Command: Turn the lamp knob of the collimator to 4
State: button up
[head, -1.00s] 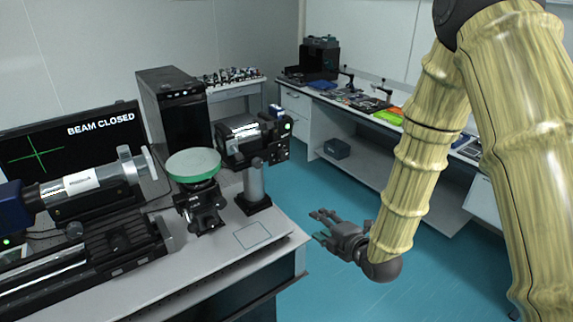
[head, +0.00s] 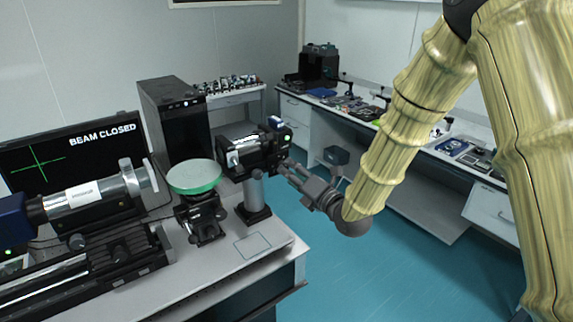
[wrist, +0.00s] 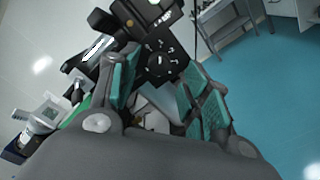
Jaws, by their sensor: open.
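The collimator (head: 252,152) is a black and silver housing on a grey post at the table's right end. Its end panel (wrist: 165,42) faces my gripper in the wrist view. On that panel is a dark round lamp knob (wrist: 155,62) with small white marks around it, too small to read. I cannot tell which mark the knob points at. My gripper (head: 287,170) is just right of the panel in the head view. In the wrist view its teal-padded fingers (wrist: 163,68) are spread, one on each side of the knob. Contact with the knob cannot be seen.
A green-rimmed disc (head: 194,177) on a mount stands left of the post. A lens tube (head: 95,190) and a screen (head: 75,150) reading "BEAM CLOSED" are farther left. A black computer tower (head: 178,120) stands behind. The floor (head: 360,270) to the right is clear.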

jog(key=shift+p+x, duration=0.55)
jog(key=shift+x, duration=1.4)
jog(key=c, duration=1.1)
